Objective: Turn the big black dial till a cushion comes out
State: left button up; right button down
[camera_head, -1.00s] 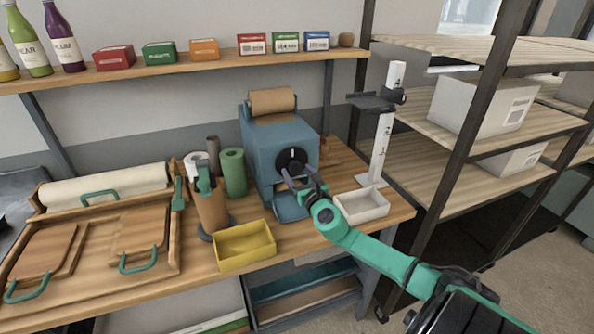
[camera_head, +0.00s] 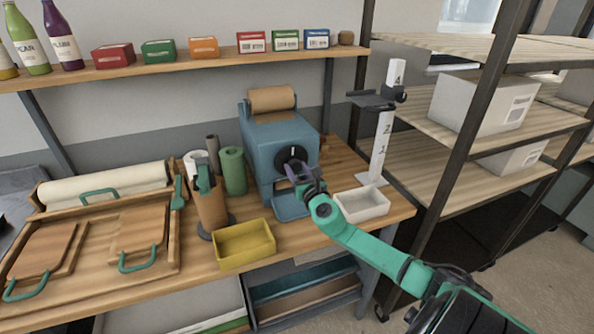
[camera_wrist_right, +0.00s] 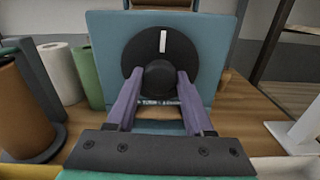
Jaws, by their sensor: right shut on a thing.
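The big black dial (camera_head: 291,157) is on the front of a blue machine (camera_head: 275,140) with a roll of brown paper (camera_head: 272,99) on top. In the right wrist view the dial (camera_wrist_right: 188,68) fills the upper middle, with its white mark near upright. My right gripper (camera_head: 297,172) is at the lower part of the dial. Its purple fingers (camera_wrist_right: 156,88) are shut on the dial's dark round knob (camera_wrist_right: 160,80), one on each side. No cushion shows in the machine's blue tray (camera_head: 291,207). My left gripper is not in view.
A yellow bin (camera_head: 244,246) and a white bin (camera_head: 361,206) stand at the bench front, either side of the machine. A white numbered post (camera_head: 381,140) stands to its right. Green and brown rolls (camera_head: 233,172) stand close at left.

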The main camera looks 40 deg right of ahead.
jog(key=m+b, duration=0.1)
jog(key=m, duration=0.2)
jog(key=shift+f+m+b, duration=0.15)
jog(key=shift+m+b, duration=0.15)
jog(key=m+b, duration=0.1)
jog(key=m, duration=0.9)
jog(key=shift+b, duration=0.35)
jog(key=m, duration=0.5)
jog(key=shift+m, duration=0.3)
jog(key=shift+c, duration=1.4)
grip_release()
